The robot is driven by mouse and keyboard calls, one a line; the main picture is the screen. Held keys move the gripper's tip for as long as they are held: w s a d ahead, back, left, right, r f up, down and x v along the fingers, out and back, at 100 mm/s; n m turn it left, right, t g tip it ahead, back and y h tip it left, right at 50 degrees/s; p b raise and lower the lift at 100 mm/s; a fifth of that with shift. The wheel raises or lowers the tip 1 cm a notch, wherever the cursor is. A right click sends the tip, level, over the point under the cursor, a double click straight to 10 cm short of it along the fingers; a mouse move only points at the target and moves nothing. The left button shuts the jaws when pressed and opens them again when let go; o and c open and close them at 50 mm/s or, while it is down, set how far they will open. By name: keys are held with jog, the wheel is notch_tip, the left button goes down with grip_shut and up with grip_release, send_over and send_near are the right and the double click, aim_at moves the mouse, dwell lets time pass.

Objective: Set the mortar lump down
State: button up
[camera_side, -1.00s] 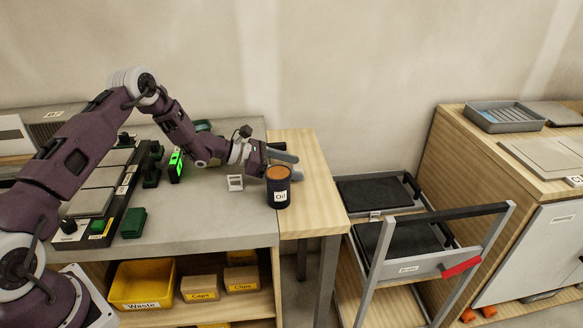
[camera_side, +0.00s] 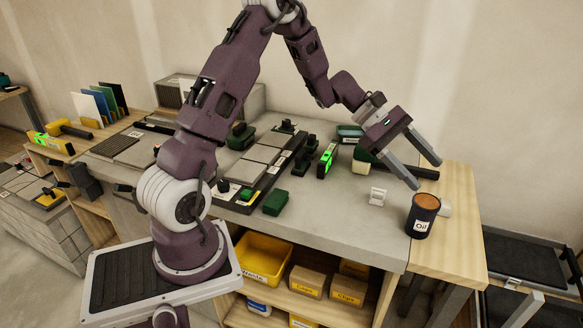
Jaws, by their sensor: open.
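A small pale grey lump (camera_side: 445,208), which looks like the mortar lump, sits on the wooden end of the bench just behind and right of the oil can, which hides part of it. My gripper (camera_side: 427,174) is open, with its two long grey fingers spread and pointing down to the right. It appears above and behind the lump, apart from it, with nothing between the fingers.
The dark oil can (camera_side: 423,217) stands close beside the lump. A small white holder (camera_side: 378,195) and a green-and-cream block (camera_side: 361,160) are to the left. Grey tiles (camera_side: 262,154) lie further left. The wooden bench end (camera_side: 462,235) has bare room.

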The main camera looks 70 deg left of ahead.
jog(key=s+d+r+m+g+y, duration=0.1)
jog(key=s+d+r+m+y, duration=0.2)
jog(key=s, duration=0.4)
jog(key=s+d+r+m+g, duration=0.1)
jog(key=s+d+r+m, duration=0.2)
jog(key=s+m, duration=0.25)
jog(key=s+d+r+m+g+y, duration=0.15)
jog(key=s+r+m, duration=0.25)
jog(key=s, duration=0.4)
jog(key=s+a+m+t+y, duration=0.3)
jog(key=s+m, duration=0.4)
jog(key=s, duration=0.4)
jog(key=a+y, duration=0.1)
jog(key=y, duration=0.1)
jog(key=shift+s+a+f+t+y, duration=0.25)
jog(key=shift+s+a+t+y, duration=0.1)
jog(key=shift+s+a, duration=0.05)
